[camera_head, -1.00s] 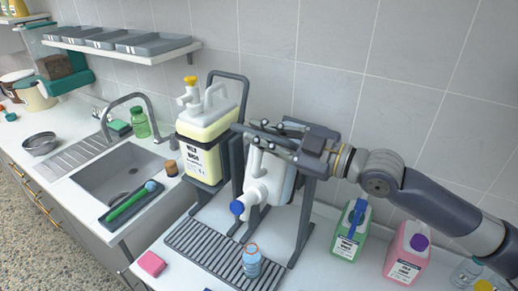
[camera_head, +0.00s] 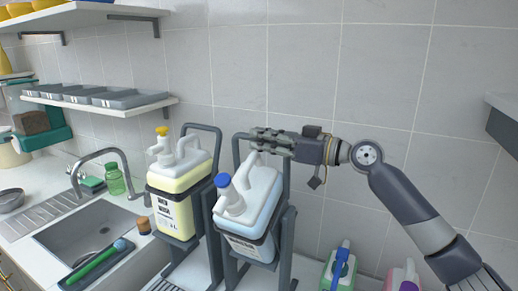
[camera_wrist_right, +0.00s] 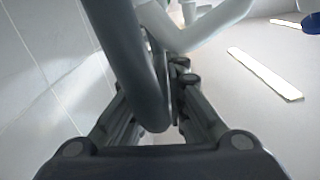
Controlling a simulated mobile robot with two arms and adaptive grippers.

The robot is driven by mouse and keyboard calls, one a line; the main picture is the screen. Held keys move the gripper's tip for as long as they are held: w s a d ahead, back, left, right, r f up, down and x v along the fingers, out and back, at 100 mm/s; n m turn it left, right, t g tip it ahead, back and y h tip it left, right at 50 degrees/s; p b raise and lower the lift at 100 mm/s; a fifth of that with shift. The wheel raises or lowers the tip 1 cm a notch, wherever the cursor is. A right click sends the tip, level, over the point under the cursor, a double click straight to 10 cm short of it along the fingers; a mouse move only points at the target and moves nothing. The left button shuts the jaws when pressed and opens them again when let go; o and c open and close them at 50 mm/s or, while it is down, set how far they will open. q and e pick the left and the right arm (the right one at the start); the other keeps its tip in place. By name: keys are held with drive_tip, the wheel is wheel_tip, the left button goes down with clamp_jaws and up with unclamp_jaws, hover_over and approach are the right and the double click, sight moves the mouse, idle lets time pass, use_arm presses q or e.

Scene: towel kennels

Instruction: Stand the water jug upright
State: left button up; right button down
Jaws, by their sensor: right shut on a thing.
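The water jug (camera_head: 262,193) is white with a blue cap (camera_head: 223,180). It sits in a dark grey cradle on a stand (camera_head: 287,235), right of the yellow jug. Its top and cap face up, and its body still looks a little tilted toward me. My right gripper (camera_head: 258,142) is at the top of the cradle's grey tube handle (camera_head: 237,150), above and behind the jug. In the right wrist view the fingers (camera_wrist_right: 160,125) are closed around this dark tube (camera_wrist_right: 125,60), with the jug's white handle (camera_wrist_right: 205,30) beside it. My left gripper is not in view.
A yellow jug (camera_head: 175,183) stands upright in a similar cradle to the left. The sink (camera_head: 85,228) is farther left. A green bottle (camera_head: 340,268) and a pink one (camera_head: 402,280) stand at the lower right. Shelves hang on the wall at left and right.

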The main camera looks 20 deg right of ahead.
drive_tip(key=shift+w+d+r+m, duration=0.15)
drive_tip(key=shift+w+d+m, duration=0.1)
drive_tip(key=shift+m, duration=0.05)
drive_tip(key=c, duration=1.6)
unclamp_jaws()
drive_tip(key=shift+o, duration=0.2)
drive_tip(key=shift+s+d+f, duration=0.2)
drive_tip(key=shift+s+d, duration=0.1)
drive_tip(key=v, duration=1.1)
drive_tip(key=shift+d, duration=0.25)
